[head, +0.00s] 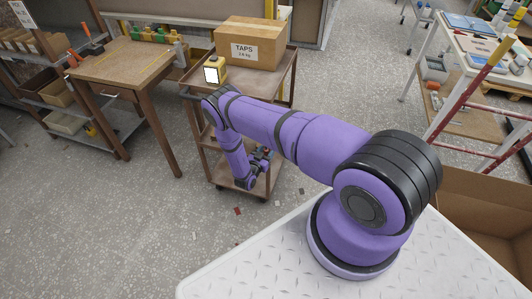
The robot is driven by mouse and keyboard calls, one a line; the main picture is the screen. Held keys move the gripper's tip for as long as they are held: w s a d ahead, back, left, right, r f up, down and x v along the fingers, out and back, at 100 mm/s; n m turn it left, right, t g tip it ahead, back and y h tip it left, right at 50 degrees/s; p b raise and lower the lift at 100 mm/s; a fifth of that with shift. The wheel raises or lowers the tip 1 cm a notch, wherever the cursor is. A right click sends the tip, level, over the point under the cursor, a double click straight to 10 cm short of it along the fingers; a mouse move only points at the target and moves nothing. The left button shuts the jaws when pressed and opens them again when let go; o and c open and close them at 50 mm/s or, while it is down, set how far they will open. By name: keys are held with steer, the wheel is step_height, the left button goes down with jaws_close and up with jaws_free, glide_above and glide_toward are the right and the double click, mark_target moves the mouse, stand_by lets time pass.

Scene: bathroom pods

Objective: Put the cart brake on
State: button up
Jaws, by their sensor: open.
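The cart (217,164) is a brown metal trolley with several shelves, standing on small casters in the middle of the head view. My purple arm reaches over to its near side and bends down beside its lower shelves. My gripper (263,155) is small and dark at the low end of the arm, at the height of the lower shelf, open. A small red spot shows right by it; I cannot tell whether it is the brake or whether the gripper touches it. The brake's position is not readable here.
A cardboard box marked TAPS (256,50) and a yellow device with a white face (212,74) stand on the cart's top. A wooden workbench (127,60) is close on the left. A white rack with red rails (440,118) stands right. Speckled floor in front is mostly clear.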

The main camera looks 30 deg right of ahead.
steer(key=shift+c, duration=0.2)
jaws_close()
steer(key=shift+w, duration=0.1)
steer(key=w+a+r+m+y, duration=0.3)
steer(key=w+m, duration=0.1)
steer(key=m, duration=0.8)
steer(key=shift+r+m+t, duration=0.3)
steer(key=shift+r, duration=0.05)
steer(key=shift+a, duration=0.1)
stand_by(0.6)
steer(key=shift+o, duration=0.2)
jaws_free()
